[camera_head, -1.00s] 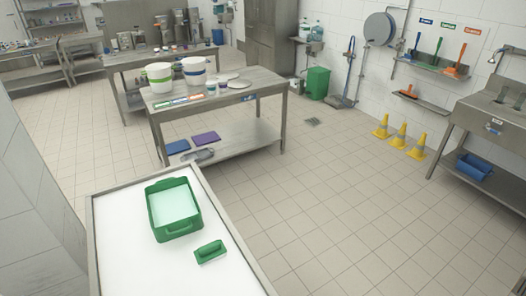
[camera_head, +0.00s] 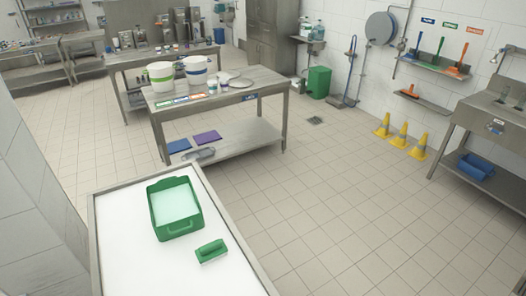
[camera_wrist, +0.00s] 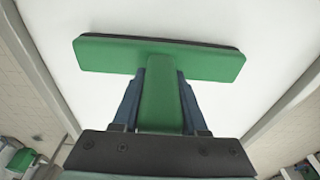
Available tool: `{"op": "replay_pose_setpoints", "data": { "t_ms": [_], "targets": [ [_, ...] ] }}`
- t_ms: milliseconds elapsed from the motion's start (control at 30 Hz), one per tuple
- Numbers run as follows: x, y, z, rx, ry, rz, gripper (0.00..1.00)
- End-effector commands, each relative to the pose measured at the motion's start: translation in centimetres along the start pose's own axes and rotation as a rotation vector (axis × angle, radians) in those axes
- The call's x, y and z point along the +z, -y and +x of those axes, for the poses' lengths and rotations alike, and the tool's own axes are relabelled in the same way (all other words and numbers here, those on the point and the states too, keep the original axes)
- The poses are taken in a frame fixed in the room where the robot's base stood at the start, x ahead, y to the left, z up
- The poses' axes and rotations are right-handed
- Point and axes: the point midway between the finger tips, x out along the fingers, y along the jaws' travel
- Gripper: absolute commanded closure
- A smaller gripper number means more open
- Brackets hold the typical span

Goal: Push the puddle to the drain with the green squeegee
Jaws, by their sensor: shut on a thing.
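My gripper (camera_wrist: 160,95) is shut on the handle of the green squeegee (camera_wrist: 160,58) in the wrist view. The squeegee's wide green head with a dark edge strip lies crosswise beyond the fingers, over a white surface (camera_wrist: 270,25). I cannot tell whether the head touches that surface. My gripper does not show in the head view. A small square floor drain (camera_head: 315,121) lies in the tiled floor, right of the steel table. I cannot make out a puddle in either view.
A white-topped table (camera_head: 120,250) in front bears a green tub (camera_head: 176,222) and a green handled block (camera_head: 211,250). A steel table (camera_head: 225,90) with buckets stands beyond. Yellow cones (camera_head: 400,137) and a green bin (camera_head: 319,81) stand by the wall. The middle floor is open.

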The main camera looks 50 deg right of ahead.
Motion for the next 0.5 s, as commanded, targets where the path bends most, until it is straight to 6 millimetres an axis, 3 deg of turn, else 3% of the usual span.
{"op": "replay_pose_setpoints", "data": {
  "t_ms": [500],
  "targets": [
    [-0.8,0.0,-5.0,0.000,-0.002,0.000,1.00]
  ]
}}
